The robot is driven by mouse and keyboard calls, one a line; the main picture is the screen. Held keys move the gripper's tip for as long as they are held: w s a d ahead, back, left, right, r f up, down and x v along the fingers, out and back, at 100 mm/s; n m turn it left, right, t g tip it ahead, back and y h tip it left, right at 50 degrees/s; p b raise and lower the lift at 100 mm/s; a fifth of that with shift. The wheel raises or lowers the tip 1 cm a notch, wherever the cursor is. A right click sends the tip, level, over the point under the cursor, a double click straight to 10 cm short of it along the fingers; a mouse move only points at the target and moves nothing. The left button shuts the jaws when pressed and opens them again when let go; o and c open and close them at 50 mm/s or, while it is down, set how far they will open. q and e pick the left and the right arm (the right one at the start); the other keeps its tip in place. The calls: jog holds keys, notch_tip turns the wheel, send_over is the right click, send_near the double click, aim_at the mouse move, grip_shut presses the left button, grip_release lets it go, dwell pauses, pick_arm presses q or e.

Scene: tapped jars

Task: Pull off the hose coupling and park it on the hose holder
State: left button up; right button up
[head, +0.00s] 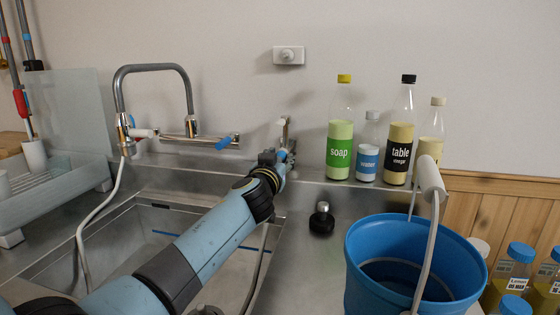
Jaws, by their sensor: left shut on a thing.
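My left gripper (283,156) reaches across the sink to the back ledge and is shut. Its dark fingers hide most of what they hold, which seems to be the hose coupling. A grey hose (264,247) runs down from beneath the gripper along the sink's right side. A pale upright post (284,127) stands just behind the fingers; it may be the hose holder, but I cannot tell whether the coupling touches it. My right gripper is out of view.
A soap bottle (340,146), a water bottle (368,160) and vinegar bottles (400,140) line the ledge right of the gripper. A black stopper-like object (321,220) and a blue bucket (372,250) stand nearer. A drying rack (50,188) is at left.

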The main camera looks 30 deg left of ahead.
pick_arm(q)
grip_shut()
jog(key=shift+s, duration=0.15)
jog(key=shift+s, duration=0.1)
jog(key=shift+d, duration=0.1)
jog(key=shift+p+v, duration=0.3)
jog(key=shift+v, duration=0.85)
jog(key=v, duration=0.6)
jog(key=shift+s, duration=0.2)
